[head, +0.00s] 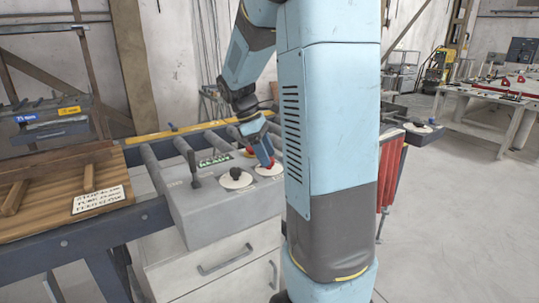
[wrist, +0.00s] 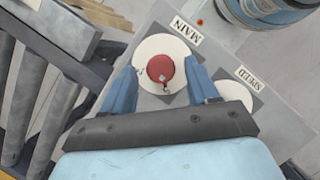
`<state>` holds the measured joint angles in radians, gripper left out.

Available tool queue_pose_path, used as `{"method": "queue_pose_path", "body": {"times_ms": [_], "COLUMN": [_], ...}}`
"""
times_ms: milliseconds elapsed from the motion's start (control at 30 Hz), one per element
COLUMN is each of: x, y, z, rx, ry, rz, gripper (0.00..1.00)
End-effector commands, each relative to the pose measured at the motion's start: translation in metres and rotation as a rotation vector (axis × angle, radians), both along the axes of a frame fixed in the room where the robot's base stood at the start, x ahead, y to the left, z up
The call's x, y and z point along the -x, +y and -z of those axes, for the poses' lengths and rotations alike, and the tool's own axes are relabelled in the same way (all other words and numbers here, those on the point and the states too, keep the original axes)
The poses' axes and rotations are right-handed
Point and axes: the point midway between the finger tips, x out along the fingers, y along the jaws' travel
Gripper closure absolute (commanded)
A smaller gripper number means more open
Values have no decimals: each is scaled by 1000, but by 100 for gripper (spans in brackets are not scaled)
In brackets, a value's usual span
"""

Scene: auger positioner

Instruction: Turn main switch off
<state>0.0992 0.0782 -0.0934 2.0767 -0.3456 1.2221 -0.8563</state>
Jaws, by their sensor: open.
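The main switch is a red knob (wrist: 160,68) on a round white disc labelled MAIN, on a grey control box (head: 215,214). In the head view its white disc (head: 270,169) shows beneath my gripper (head: 264,156), which partly covers the knob. In the wrist view my gripper (wrist: 161,71) is open, with one blue finger on each side of the red knob. Gaps show between the fingers and the knob. A second white dial (head: 235,178) with a black knob sits beside it; in the wrist view, the label SPEED is next to that dial (wrist: 234,94), partly hidden by a finger.
A black lever (head: 193,170) stands up from the box's left part. Metal rollers (head: 165,146) run behind the box. A wooden board (head: 60,185) with a paper note lies at the left. Drawers (head: 220,262) are below the box. Open floor lies to the right.

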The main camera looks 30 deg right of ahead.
Motion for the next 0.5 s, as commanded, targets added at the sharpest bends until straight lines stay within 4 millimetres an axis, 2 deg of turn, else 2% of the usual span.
{"method": "queue_pose_path", "body": {"times_ms": [133, 433, 500], "x": [3, 3, 3], "y": [-2, -3, -3], "z": [7, 9, 8], "rx": [0, 0, 0], "ry": [1, 0, 0], "rz": [0, 1, 1], "gripper": [41, 41, 48]}}
